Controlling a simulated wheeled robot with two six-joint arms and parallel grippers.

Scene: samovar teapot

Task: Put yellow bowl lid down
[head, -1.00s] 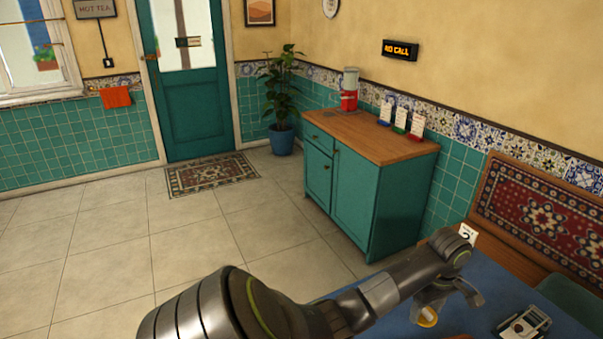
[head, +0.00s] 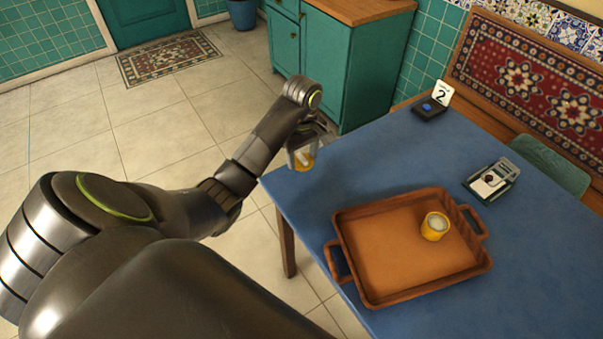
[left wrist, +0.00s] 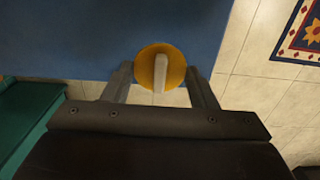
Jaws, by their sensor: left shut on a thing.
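My left gripper (head: 303,150) is shut on the yellow bowl lid (head: 306,160), at the far left corner of the blue table (head: 370,160). In the left wrist view the round lid (left wrist: 147,70), with a pale bar across it, sits between the two fingers of the gripper (left wrist: 160,85). The table edge runs behind the lid there; I cannot tell its height above the table. A small yellow bowl (head: 434,232) stands upright and open in the brown tray (head: 390,298). My right gripper is not in view.
A dark device with a number 2 card (head: 436,101) stands at the table's far edge, and a small grey device (head: 491,180) lies right of the tray. A bench (head: 530,85) and a teal cabinet (head: 350,65) stand behind. The table's left part is clear.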

